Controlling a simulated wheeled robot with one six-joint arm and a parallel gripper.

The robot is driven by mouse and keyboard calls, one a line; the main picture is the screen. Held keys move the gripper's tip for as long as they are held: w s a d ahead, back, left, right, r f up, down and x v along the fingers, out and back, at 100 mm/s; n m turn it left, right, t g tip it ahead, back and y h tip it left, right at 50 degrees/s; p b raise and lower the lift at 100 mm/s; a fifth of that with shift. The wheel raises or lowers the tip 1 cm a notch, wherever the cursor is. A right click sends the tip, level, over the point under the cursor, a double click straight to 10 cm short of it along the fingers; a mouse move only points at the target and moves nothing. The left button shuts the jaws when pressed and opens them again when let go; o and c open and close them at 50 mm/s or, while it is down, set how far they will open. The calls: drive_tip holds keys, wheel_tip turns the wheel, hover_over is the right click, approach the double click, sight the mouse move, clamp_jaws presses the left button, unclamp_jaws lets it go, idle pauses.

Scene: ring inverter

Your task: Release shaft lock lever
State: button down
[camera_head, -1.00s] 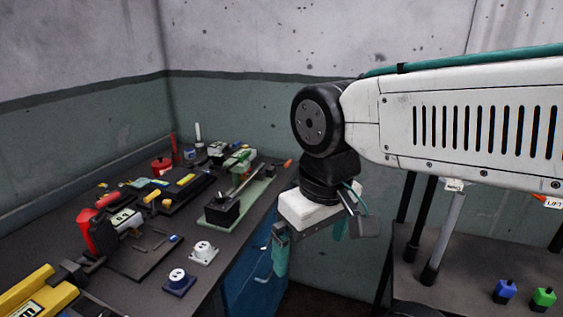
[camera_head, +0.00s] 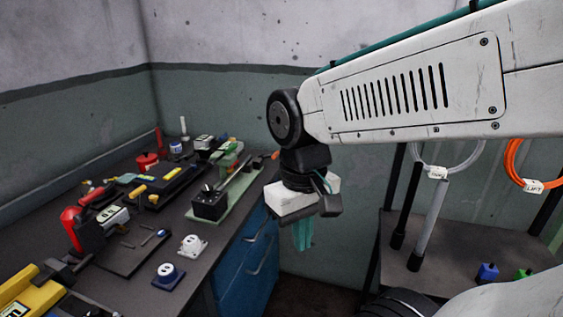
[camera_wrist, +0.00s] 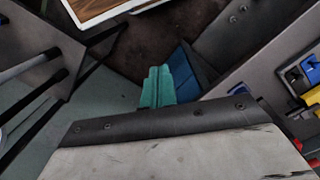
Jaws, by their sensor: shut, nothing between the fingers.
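A long green fixture plate (camera_head: 226,209) lies on the workbench, with a black block (camera_head: 210,203) at its near end and a thin grey shaft (camera_head: 240,175) running back from it. A green clamp-like part (camera_head: 229,153) stands near its far end. A small orange tip (camera_head: 275,155) shows at its far right; I cannot tell if it is the shaft lock lever. My gripper (camera_head: 303,237) has teal fingers pointing down, pressed together and empty, to the right of the bench. The closed fingers also show in the wrist view (camera_wrist: 157,86), above the floor.
A blue cabinet (camera_head: 243,268) with handles is below. A grey shelf (camera_head: 440,262) stands at right. Walls close the back.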

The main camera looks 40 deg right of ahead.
drive_tip(key=w+d+f+m+t+h, duration=0.2)
drive_tip(key=w+d+f+m+t, duration=0.5)
drive_tip(key=w+d+f, duration=0.95)
drive_tip(key=w+d+f+m+t+h, duration=0.2)
drive_tip(key=w+d+f+m+t, duration=0.3)
drive_tip(key=w+d+f+m, duration=0.85)
drive_tip(key=w+d+r+m+t+h, duration=0.1)
drive_tip(key=w+d+r+m+t, duration=0.2)
drive_tip(key=w+r+t, duration=0.2)
wheel_tip(320, 180, up, 3)
drive_tip(key=t, duration=0.4)
drive_tip(key=shift+r+h, duration=0.15)
drive_tip(key=shift+h, duration=0.15)
drive_tip(key=shift+w, duration=0.1)
